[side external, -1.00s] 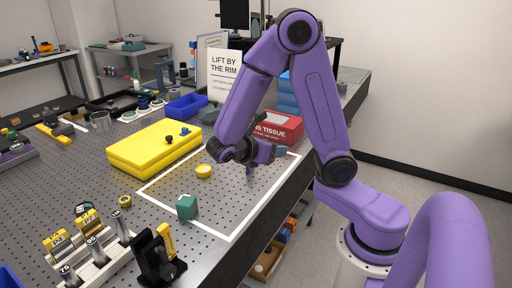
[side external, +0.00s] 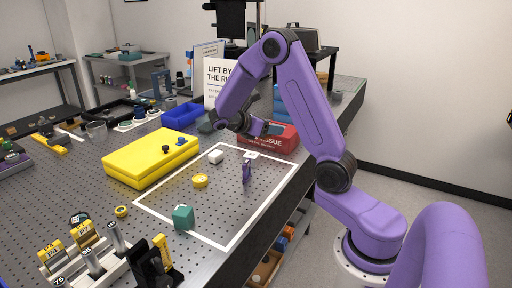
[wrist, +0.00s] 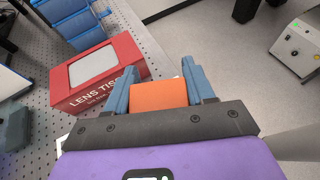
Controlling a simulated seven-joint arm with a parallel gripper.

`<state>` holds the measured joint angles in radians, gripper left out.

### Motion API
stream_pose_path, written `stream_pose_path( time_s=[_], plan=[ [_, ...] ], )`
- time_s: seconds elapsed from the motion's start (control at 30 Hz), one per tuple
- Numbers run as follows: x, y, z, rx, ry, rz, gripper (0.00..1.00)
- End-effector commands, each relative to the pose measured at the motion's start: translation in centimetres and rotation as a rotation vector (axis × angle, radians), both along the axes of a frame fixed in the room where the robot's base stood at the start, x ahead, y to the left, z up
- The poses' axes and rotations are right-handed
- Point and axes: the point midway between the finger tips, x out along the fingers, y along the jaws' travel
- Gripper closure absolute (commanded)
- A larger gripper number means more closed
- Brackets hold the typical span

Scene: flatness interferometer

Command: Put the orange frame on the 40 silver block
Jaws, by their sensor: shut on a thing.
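My gripper (wrist: 160,88) is shut on an orange block-like piece (wrist: 158,94), which fills the space between its blue fingers in the wrist view. I take this piece to be the orange frame; only one flat orange face shows, so I cannot see an opening in it. In the side view my gripper (side external: 272,129) is raised in front of the red tissue box, and the orange piece cannot be made out. A small pale block (side external: 216,157) stands on the breadboard inside the white outline; I cannot read a 40 on it.
The red lens tissue box (wrist: 98,78) is close to my gripper. A yellow ring (side external: 200,181), a teal block (side external: 183,217) and a thin purple piece (side external: 247,172) stand within the white outline. A yellow case (side external: 150,158) lies left; a numbered rack (side external: 92,262) stands in front.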

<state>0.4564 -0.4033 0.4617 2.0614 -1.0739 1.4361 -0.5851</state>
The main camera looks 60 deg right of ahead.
Motion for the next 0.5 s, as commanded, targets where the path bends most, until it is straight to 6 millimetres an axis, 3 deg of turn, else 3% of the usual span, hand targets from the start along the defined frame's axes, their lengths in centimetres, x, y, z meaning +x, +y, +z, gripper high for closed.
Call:
stream_pose_path(
  time_s=[0.2,0.5],
  plan=[
    [3.6,-2.4,-2.1,-0.001,0.002,-0.001,0.80],
    [6.3,-4.1,-6.2,-0.001,0.001,0.000,0.80]
  ],
)
